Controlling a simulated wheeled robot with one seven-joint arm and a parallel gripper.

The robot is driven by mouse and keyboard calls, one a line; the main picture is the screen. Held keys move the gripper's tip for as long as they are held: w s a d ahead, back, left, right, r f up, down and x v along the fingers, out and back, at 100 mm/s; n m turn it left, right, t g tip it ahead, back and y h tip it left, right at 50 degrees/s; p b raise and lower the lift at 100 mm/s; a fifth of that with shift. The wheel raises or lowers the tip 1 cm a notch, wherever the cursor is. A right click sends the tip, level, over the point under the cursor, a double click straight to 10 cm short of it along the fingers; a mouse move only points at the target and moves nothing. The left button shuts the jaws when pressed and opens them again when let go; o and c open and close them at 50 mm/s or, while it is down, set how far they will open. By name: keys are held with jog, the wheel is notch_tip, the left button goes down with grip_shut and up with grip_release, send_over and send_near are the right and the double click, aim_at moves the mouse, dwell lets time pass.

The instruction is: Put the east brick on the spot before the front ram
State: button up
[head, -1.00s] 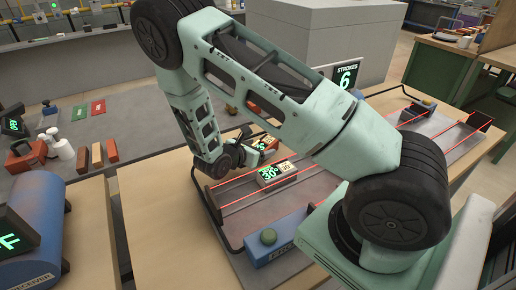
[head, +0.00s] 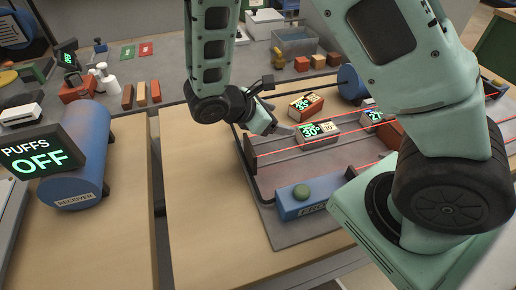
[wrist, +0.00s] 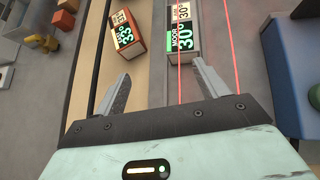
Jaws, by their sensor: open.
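My gripper (wrist: 162,72) is open and empty; in the head view its fingers (head: 274,125) are just left of the bricks. A grey brick (head: 318,138) with a green "30°" display sits between red beam lines; it also shows ahead of the right finger in the wrist view (wrist: 183,30). An orange-brown brick (head: 306,106) reading "33°" stands behind it, and in the wrist view (wrist: 127,34) it lies ahead between the fingers. A third brick (head: 388,130) reading "27" is partly hidden by my arm. I cannot tell which brick is east, nor identify the front ram.
A blue box (head: 310,197) with a green button stands in front of the red lines. Several small bricks and white bottles (head: 103,78) stand behind. The wooden table (head: 205,205) is clear at front left.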

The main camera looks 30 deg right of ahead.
jog(key=shift+o, duration=0.4)
jog(key=s+a+r+m+y, duration=0.4)
jog(key=s+a+r+y, duration=0.1)
jog(key=s+a, duration=0.3)
jog(key=s+a+r+m+y, duration=0.4)
jog(key=s+a+r+y, duration=0.1)
jog(key=s+a, duration=0.4)
jog(key=shift+r+m+y, duration=0.3)
jog(key=shift+m+y, duration=0.1)
jog(key=shift+y, duration=0.1)
jog(key=w+d+m, duration=0.3)
jog(key=w+m, duration=0.3)
jog(key=w, duration=0.2)
jog(key=m, duration=1.8)
send_over(307, 101)
jog(key=f, duration=1.2)
jog(key=shift+s+a+b, duration=0.1)
jog(key=shift+s+b, duration=0.25)
jog(key=shift+w+f+p, duration=0.15)
jog(key=shift+f+p, duration=0.15)
jog(key=shift+f, duration=1.2)
jog(key=shift+w+f+p, duration=0.1)
jog(key=shift+f+p, duration=0.15)
jog(key=shift+f, duration=1.25)
jog(key=shift+r, duration=0.1)
jog(key=c, duration=1.5)
